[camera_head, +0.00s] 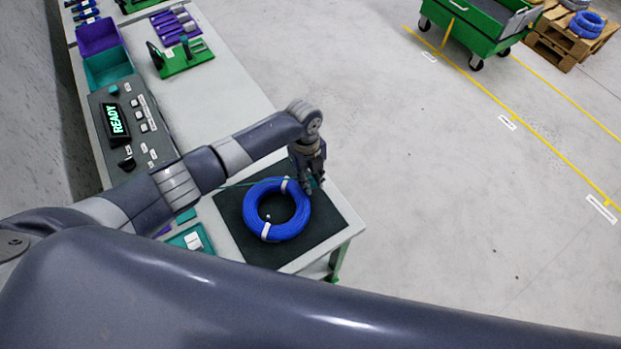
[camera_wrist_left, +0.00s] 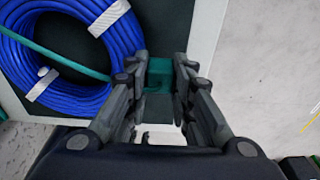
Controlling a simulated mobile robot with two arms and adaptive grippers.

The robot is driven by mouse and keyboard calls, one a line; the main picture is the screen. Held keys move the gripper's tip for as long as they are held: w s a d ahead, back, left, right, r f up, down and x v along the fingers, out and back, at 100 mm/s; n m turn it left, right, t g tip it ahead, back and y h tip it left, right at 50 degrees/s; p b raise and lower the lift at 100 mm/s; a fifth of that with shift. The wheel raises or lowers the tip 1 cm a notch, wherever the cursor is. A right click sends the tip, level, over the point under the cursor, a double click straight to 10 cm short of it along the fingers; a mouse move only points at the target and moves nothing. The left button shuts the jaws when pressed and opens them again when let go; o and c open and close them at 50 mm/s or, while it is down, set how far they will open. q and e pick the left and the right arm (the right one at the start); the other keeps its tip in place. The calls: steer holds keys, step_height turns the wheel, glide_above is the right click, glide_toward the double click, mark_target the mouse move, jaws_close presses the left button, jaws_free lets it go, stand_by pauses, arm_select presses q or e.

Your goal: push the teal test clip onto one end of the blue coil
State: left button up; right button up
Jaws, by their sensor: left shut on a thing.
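The blue coil (camera_head: 300,219) lies flat on a dark mat on the table, bound with white ties. In the left wrist view the coil (camera_wrist_left: 62,62) fills the upper left. My left gripper (camera_head: 311,186) is at the coil's upper right edge, shut on the teal test clip (camera_wrist_left: 160,72), which shows between its fingers (camera_wrist_left: 160,90). A teal lead (camera_wrist_left: 62,58) runs across the coil toward the clip. The clip appears beside the coil, over the mat's edge. I cannot tell whether it touches a coil end. My right gripper is not in view.
The dark mat (camera_head: 236,230) sits near the table's corner. A panel with a READY display (camera_head: 115,120), a teal tray (camera_head: 108,68), a purple tray (camera_head: 97,37) and a green fixture (camera_head: 184,60) stand farther back. A green cart (camera_head: 470,30) is on the open floor.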

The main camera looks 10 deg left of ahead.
mark_target(311, 182)
arm_select(q)
steer(key=o, duration=0.4)
steer(key=shift+s+f, duration=0.3)
steer(key=shift+o, duration=0.6)
steer(key=o, duration=0.5)
steer(key=shift+o, duration=0.2)
steer(key=shift+w, duration=0.15)
steer(key=shift+r, duration=0.2)
step_height(311, 182, up, 5)
steer(key=p, duration=0.4)
steer(key=shift+w+p, duration=0.15)
steer(key=shift+p, duration=0.2)
steer(key=shift+r+p, duration=0.35)
steer(key=shift+r, duration=0.65)
